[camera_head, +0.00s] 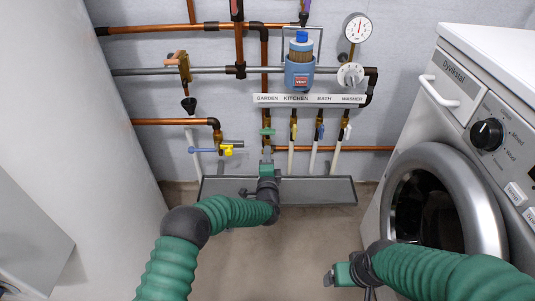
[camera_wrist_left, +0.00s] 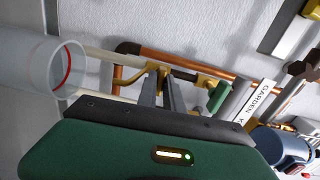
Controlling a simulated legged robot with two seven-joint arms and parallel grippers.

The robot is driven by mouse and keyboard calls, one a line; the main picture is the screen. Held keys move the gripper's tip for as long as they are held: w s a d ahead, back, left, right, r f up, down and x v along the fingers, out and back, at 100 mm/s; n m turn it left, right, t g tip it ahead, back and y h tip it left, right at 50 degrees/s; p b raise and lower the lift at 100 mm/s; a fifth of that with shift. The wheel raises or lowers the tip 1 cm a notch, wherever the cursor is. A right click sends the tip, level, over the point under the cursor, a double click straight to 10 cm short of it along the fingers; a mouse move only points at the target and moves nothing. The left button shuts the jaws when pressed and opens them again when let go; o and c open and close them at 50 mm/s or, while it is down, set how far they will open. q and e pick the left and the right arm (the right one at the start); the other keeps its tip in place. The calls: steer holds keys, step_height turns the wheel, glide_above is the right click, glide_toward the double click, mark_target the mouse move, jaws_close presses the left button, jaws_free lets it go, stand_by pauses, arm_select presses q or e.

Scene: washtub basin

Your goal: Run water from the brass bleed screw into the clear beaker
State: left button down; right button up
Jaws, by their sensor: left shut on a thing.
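My left gripper (camera_head: 267,152) is at the lower part of the garden line. In the left wrist view its fingers (camera_wrist_left: 162,88) are shut on a small brass fitting, apparently the bleed screw (camera_wrist_left: 160,68). A thin bent brass spout (camera_wrist_left: 128,77) runs from it towards the beaker. The clear beaker (camera_wrist_left: 48,66), with a red line, shows at the left of the wrist view, apart from the fingers; in the head view I cannot make it out behind my arm. No water stream is visible. My right gripper (camera_head: 335,275) is low by the washer; its fingers are unclear.
A green-handled valve (camera_head: 267,131) is just above my left gripper, under the label strip (camera_head: 310,100). A grey trough (camera_head: 333,190) lies below the pipes. A yellow valve (camera_head: 228,148) and blue lever stand left. The washing machine (camera_head: 450,190) fills the right side.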

arm_select(q)
steer(key=n+p, duration=0.1)
steer(key=p, duration=0.2)
steer(key=shift+s+d+r+n, duration=0.1)
steer(key=shift+d+r+n, duration=0.05)
steer(key=shift+n, duration=0.25)
steer(key=shift+n+p, duration=0.7)
steer(key=shift+n, duration=0.1)
steer(key=shift+f+n+p, duration=0.3)
steer(key=shift+n, duration=0.7)
steer(key=n, duration=0.3)
steer(key=shift+n+p, duration=0.3)
steer(key=shift+p, duration=0.1)
steer(key=n, duration=0.3)
steer(key=shift+f, duration=0.1)
steer(key=shift+f+n+p, duration=0.1)
steer(key=shift+n+p, duration=0.3)
steer(key=shift+n, duration=1.3)
steer(key=shift+f, duration=0.1)
steer(key=c, duration=1.8)
jaws_free()
steer(key=shift+o, duration=0.2)
steer(key=shift+r, duration=0.2)
